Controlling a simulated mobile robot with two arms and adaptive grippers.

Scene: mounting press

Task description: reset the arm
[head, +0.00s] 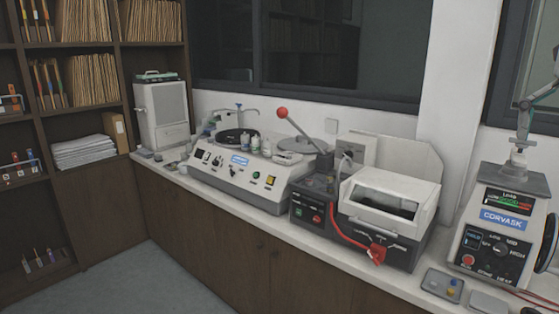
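Neither of my grippers shows clearly in the head view. A pale jointed piece (523,105) comes in at the right edge above a grey unit labelled CORVASK (500,222). I cannot tell whether it is part of that unit or of an arm. A lever with a red ball knob (282,113) rises at a slant from the dark machine in the middle of the counter.
A long white counter (338,270) carries a grinder-polisher (236,184), a dark machine with a white hood (388,196) and red handle (377,253), and a small grey tray (441,284). A tall white unit (162,115) and shelves (90,140) stand left. Floor shows lower left.

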